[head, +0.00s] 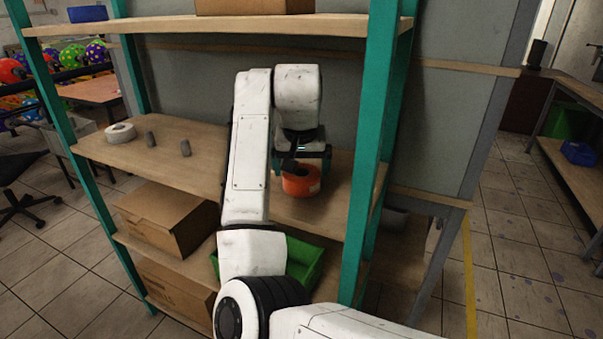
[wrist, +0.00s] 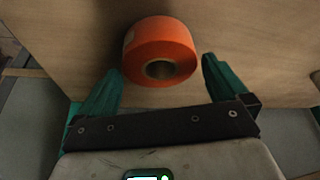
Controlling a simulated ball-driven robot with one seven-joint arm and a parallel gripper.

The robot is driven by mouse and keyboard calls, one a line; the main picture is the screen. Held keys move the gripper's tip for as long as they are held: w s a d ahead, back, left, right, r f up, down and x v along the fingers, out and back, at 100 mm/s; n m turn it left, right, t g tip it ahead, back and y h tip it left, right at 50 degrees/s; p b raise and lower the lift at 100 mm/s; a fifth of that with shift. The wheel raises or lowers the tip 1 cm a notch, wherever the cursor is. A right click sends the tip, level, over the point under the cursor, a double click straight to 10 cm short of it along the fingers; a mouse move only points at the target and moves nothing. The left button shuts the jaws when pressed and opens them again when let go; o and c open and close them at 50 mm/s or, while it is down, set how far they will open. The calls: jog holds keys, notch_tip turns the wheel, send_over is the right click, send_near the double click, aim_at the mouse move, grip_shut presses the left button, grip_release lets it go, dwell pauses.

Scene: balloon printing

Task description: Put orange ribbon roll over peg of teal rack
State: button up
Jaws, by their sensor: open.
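The orange ribbon roll (head: 301,184) rests on the middle shelf of the teal rack (head: 371,150), toward its right side. It also shows in the wrist view (wrist: 160,50), with its grey core hole visible. My gripper (head: 303,158) is above the roll, pointing down. In the wrist view my gripper (wrist: 160,66) has its two teal fingers spread, one on each side of the roll, with visible gaps.
A white roll (head: 120,132) sits at the shelf's left end. The upper shelf (head: 220,26) bears a cardboard box (head: 254,6). Below are a cardboard box (head: 165,217) and a green bin (head: 303,262). The shelf between pegs and roll is partly hidden by my arm.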

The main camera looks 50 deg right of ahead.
aim_at(301, 180)
jog(key=shift+v, duration=2.3)
